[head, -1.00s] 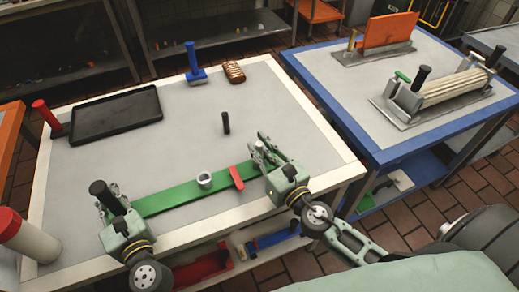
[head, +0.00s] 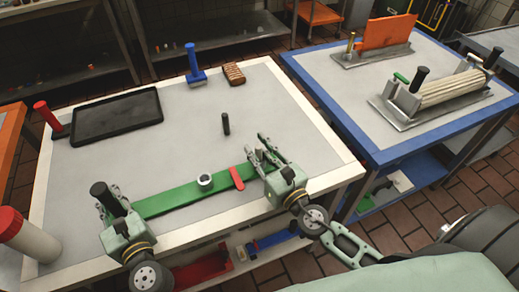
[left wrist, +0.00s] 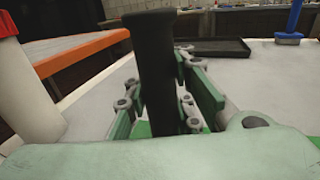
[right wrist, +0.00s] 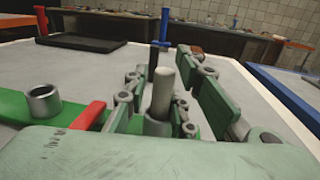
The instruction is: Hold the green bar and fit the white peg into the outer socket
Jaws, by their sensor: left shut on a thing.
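The green bar (head: 165,198) lies along the table's front edge. My left gripper (head: 112,205) is shut on the upright black handle (left wrist: 156,75) at the bar's left end. A grey ring socket (head: 205,182) stands empty on the bar, left of a red block (head: 237,178). In the right wrist view, the white peg (right wrist: 163,90) stands nearly upright, its lower end apparently inside a wider grey outer socket (right wrist: 157,126). The socket's base is hidden by my gripper. My right gripper (head: 264,158) is open, its fingers apart on both sides of the peg.
A black post (head: 225,123) stands mid-table beyond my right gripper. A black tray (head: 115,115), a blue-handled tool (head: 194,65) and a brown ridged block (head: 233,74) lie farther back. A white cylinder with a red top (head: 25,238) stands at the front left. The centre is clear.

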